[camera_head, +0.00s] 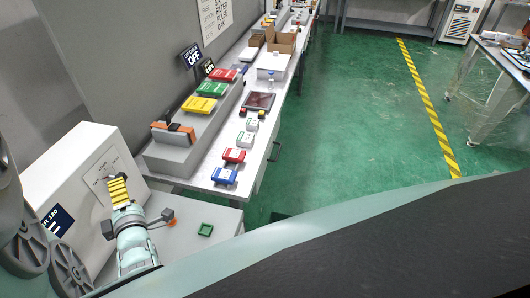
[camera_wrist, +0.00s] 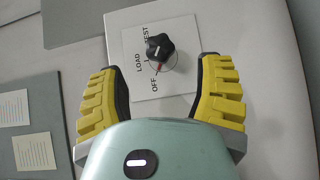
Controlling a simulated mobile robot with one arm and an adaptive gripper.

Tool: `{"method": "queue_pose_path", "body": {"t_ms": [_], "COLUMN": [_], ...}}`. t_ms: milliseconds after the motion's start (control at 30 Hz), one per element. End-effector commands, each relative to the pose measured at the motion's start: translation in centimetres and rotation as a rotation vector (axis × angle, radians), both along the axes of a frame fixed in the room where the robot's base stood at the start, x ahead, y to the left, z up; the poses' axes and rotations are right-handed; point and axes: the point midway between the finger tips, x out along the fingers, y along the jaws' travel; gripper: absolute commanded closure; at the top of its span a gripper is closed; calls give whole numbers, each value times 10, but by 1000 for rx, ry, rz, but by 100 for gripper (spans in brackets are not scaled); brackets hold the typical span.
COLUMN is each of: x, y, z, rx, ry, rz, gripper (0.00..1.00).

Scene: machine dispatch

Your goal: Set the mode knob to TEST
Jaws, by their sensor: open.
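The mode knob (camera_wrist: 160,47) is black and lobed, on a white label plate (camera_wrist: 180,84) that reads OFF, LOAD and a partly covered word ending in EST. A red mark shows at the knob's lower edge, on the side of the word OFF. My gripper (camera_wrist: 158,66) is open, with one yellow finger on each side of the plate in the wrist view. Nothing is between the fingers, and they look short of the knob. In the head view my gripper (camera_head: 118,189) is in front of the white machine (camera_head: 75,165); it hides the knob there.
A small green tray (camera_head: 206,230) lies on the surface right of my arm. Behind, a long bench holds blue (camera_head: 225,176), red, green and yellow items and a cardboard box (camera_head: 281,42).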

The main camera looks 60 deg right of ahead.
Motion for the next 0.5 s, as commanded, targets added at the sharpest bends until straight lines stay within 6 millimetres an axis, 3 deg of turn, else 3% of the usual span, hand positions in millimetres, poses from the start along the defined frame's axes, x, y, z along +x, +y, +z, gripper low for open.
{"method": "queue_pose_path", "body": {"t_ms": [200,500], "x": [37,57], "y": [-16,-26], "z": [-4,-3], "rx": [-1,0], "ry": [-4,0], "rz": [3,3], "gripper": [34,34]}}
